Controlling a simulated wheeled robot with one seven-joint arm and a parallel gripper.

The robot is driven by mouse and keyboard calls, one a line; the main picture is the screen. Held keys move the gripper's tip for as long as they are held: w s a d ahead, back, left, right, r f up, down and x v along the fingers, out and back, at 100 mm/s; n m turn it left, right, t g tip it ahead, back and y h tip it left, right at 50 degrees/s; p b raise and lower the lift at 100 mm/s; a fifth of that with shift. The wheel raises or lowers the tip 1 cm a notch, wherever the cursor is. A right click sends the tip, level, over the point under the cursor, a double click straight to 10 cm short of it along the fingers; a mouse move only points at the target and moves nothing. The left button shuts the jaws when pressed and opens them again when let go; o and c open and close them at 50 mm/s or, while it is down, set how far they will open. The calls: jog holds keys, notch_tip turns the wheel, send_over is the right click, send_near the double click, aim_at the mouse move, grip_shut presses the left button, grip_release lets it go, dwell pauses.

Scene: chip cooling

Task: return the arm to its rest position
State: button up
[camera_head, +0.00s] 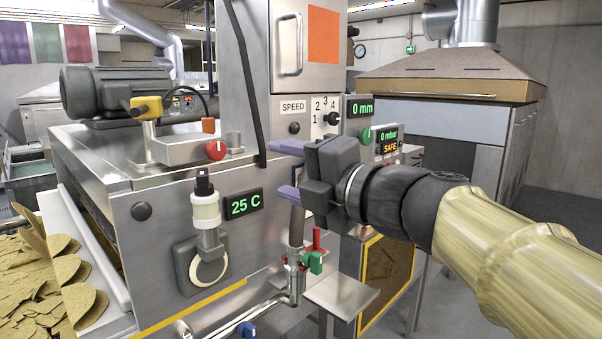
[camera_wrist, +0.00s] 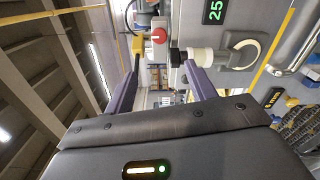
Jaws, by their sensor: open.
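My gripper (camera_head: 286,169) is in front of the steel machine near the middle of the head view. Its two purple fingers are spread apart with nothing between them. In the wrist view my gripper (camera_wrist: 158,85) also shows open and empty, with the machine's front beyond it. My arm, with a cream sleeve, reaches in from the right in the head view. The fingers look near the speed panel (camera_head: 305,117) and the upright pipe with valves (camera_head: 297,235). I cannot tell the exact gap to them.
A white-and-black sensor fitting (camera_head: 206,212) and a 25 C display (camera_head: 243,205) are on the machine front. A red knob (camera_head: 215,150) sits above. A small steel shelf (camera_head: 341,296) juts out below my gripper. Chips (camera_head: 30,285) lie at lower left. Floor is open at right.

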jog(key=w+d+f+m+h, duration=0.3)
jog(key=d+f+m+h, duration=0.15)
jog(key=f+m, duration=0.3)
jog(key=w+d+f+m+t+h, duration=0.1)
jog(key=w+d+f+m+h, duration=0.2)
jog(key=d+f+m, duration=0.4)
jog(key=w+d+f+m+h, duration=0.3)
jog(key=f+m+h, duration=0.15)
jog(key=f, duration=0.45)
jog(key=s+d+f+m+g, duration=0.2)
jog(key=s+f+m+g, duration=0.3)
jog(key=s+f, duration=0.3)
jog(key=s+d+f+m+g+h, duration=0.1)
jog(key=s+d+f+m+g, duration=0.2)
jog(key=s+f, duration=0.6)
notch_tip(320, 180, down, 5)
jog(key=m+g, duration=0.2)
jog(key=m, duration=0.1)
jog(key=shift+h, duration=0.3)
